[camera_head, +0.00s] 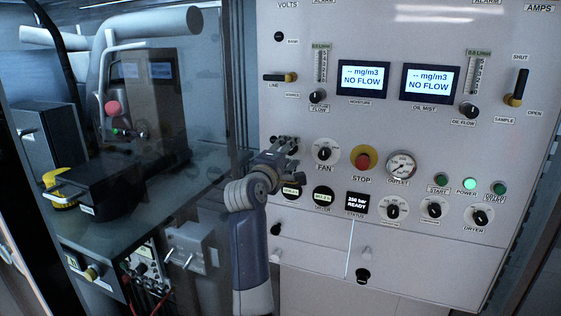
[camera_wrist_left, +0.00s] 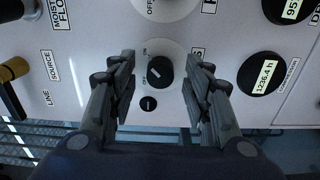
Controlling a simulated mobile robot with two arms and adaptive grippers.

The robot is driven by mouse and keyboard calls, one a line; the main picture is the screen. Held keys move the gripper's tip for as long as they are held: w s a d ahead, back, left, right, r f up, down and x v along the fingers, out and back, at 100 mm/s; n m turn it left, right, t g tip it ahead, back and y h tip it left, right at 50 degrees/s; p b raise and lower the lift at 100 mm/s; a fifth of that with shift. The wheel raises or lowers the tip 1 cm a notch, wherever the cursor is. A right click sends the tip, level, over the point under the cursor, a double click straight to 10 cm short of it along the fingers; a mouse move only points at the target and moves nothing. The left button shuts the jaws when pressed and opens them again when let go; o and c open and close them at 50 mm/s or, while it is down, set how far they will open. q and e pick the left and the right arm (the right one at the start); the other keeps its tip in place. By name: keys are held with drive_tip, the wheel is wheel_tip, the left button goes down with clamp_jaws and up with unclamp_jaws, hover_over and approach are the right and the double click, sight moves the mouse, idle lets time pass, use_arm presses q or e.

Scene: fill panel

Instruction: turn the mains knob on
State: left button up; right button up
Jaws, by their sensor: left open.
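The black mains knob (camera_wrist_left: 159,71) sits on a pale round plate with ON and OFF marks in the left wrist view. A light line shows on its face, but I cannot tell surely which mark it points to. My left gripper (camera_wrist_left: 160,72) is open, with one finger on either side of the knob in that view. I cannot tell whether the fingers touch it. In the head view my left gripper (camera_head: 288,146) is at the panel's left part, left of the fan knob (camera_head: 324,153), and hides the mains knob. My right gripper is not in view.
The white panel (camera_head: 420,120) carries a red stop button (camera_head: 363,160), an outlet gauge (camera_head: 401,165), two displays and several knobs. A small black round part (camera_wrist_left: 148,103) is close to the mains knob. A glass-fronted cabinet with a black box (camera_head: 100,185) stands at left.

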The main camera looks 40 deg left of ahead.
use_arm(q)
drive_tip(key=v, duration=1.1)
drive_tip(key=shift+s, duration=0.1)
